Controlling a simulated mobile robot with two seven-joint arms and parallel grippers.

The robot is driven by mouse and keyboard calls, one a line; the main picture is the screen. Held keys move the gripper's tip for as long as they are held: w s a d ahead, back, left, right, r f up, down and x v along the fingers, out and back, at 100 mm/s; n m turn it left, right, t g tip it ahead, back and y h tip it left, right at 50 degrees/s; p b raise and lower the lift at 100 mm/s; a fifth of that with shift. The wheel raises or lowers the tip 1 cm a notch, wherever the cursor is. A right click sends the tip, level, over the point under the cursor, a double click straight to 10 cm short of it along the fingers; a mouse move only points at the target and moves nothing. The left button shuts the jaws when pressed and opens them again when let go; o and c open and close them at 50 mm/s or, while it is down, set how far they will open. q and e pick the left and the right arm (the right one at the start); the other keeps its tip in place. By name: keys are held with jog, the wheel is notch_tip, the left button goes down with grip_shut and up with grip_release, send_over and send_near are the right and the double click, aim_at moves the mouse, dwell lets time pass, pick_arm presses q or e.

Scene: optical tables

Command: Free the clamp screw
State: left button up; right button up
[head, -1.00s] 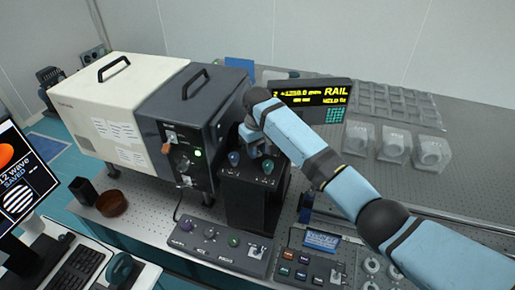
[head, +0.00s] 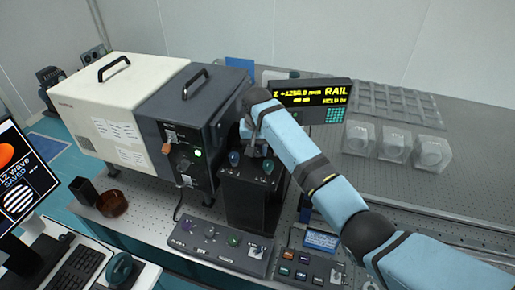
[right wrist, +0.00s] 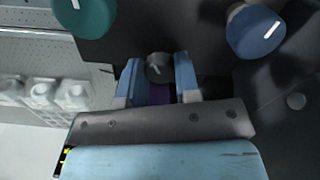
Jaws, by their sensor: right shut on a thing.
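The clamp screw appears to be the small dark grey knob (right wrist: 158,66) seen between my fingers in the right wrist view, with a purple patch just below it. My right gripper (right wrist: 158,80) is shut on this knob, one blue finger on each side. In the head view, my right gripper (head: 257,148) is at the top of a black upright block (head: 250,205), just behind its two knobs, and its fingertips and the screw are largely hidden. My left gripper is not in view.
A blue knob (head: 235,158) and a teal knob (head: 267,167) stand close to the gripper. The dark instrument box (head: 178,110) is close on the left. Control panels (head: 222,245) lie in front; clear boxes (head: 395,144) stand right.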

aim_at(258, 150)
dwell(0.3)
jog(key=o, duration=0.9)
notch_tip(258, 150, up, 7)
jog(key=shift+b, duration=0.85)
notch_tip(258, 150, up, 7)
jog(key=shift+f+p, duration=0.1)
jog(key=shift+p, duration=0.65)
